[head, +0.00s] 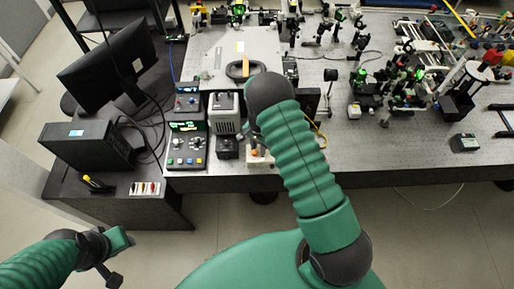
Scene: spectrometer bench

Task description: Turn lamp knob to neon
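The lamp knob cannot be picked out for certain, and no neon label is readable. A black control box (187,143) with a lit green display and several small knobs stands at the bench's front left. A grey box (224,112) stands just right of it. A small white unit with an orange top (257,155) sits at the front edge, partly behind my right arm. My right arm reaches over the bench, and its gripper (243,131) is small and mostly hidden beside the grey box. My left gripper (113,262) is at the lower left, away from the bench, above the floor.
A monitor (108,68) and a black box (85,145) stand on the dark side desk at left. A large silver housing (215,60) lies behind the control boxes. Optics and cables crowd the bench's right. The front middle-right of the bench (400,155) is mostly clear.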

